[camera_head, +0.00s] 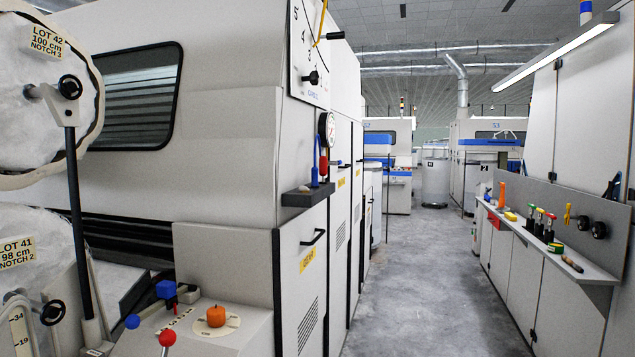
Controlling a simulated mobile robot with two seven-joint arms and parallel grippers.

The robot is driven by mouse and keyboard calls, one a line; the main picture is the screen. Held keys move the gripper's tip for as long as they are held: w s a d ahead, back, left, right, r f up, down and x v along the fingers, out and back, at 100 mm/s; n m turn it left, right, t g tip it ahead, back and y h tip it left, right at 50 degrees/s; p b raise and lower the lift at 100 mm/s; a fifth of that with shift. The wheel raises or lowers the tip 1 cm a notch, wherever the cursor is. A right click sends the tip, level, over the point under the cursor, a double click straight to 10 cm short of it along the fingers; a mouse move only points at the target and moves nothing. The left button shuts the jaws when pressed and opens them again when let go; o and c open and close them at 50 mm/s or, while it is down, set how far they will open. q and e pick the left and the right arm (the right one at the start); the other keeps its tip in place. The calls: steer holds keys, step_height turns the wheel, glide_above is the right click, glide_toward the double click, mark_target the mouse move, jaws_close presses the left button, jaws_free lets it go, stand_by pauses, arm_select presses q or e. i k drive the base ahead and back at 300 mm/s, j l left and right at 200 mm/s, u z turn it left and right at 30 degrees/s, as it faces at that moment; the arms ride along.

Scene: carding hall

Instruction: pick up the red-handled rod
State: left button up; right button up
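Neither of my grippers is in view. Several things with red parts show, and I cannot tell for certain which is the red-handled rod. A small upright piece with a red top (323,165) stands on a dark ledge (308,195) on the machine's side, beside a blue upright piece (315,176). A lever with a red ball (167,338) rises from the machine's console (225,335) at the bottom left.
The large machine (210,120) fills the left side. The right bench (575,262) carries an orange upright piece (502,194), a green-and-yellow roll (555,247) and a dark-tipped tool (572,264). A clear grey aisle (430,285) runs between machine and bench.

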mark_target(323, 160)
steer(key=k, duration=0.95)
steer(key=k+u, duration=0.1)
steer(key=u, duration=0.3)
steer(key=k+u, duration=0.1)
steer(key=u, duration=0.25)
steer(key=k+j+u, duration=0.1)
steer(key=u, duration=0.3)
steer(key=i+l+u, duration=0.1)
steer(key=u, duration=0.3)
steer(key=l+u, duration=0.4)
steer(key=i+l, duration=0.1)
steer(key=l, duration=1.75)
steer(key=i+l, duration=0.15)
steer(key=l, duration=0.75)
